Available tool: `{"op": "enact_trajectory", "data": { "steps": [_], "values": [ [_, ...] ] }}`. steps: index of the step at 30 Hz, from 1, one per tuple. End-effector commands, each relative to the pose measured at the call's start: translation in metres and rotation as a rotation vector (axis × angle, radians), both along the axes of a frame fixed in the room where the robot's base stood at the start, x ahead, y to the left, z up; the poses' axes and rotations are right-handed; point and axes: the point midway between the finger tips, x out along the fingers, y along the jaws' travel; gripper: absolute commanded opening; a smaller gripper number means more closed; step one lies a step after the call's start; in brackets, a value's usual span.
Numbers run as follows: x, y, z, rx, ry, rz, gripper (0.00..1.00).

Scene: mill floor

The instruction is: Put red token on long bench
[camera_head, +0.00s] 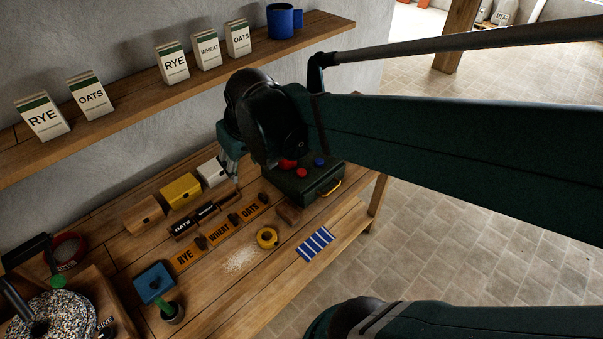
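The box stands at the far end of the long wooden bench (225,288). My gripper (235,183) points down over the bench, left of the box, near the white and yellow boxes. My wrist hides part of it, and its opening is too small to make out.
A wall shelf (130,108) holds cartons and a blue mug (281,21). Bare wood shows along the front.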

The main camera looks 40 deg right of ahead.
Motion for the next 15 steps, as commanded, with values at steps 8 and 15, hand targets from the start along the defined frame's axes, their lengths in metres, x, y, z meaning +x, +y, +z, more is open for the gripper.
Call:
{"op": "enact_trajectory", "data": {
  "steps": [8,15],
  "values": [
    [0.021,-0.039,-0.016,0.002,0.068,-0.035,0.4],
    [0.035,-0.073,-0.034,0.009,0.126,-0.06,0.4]
  ]
}}
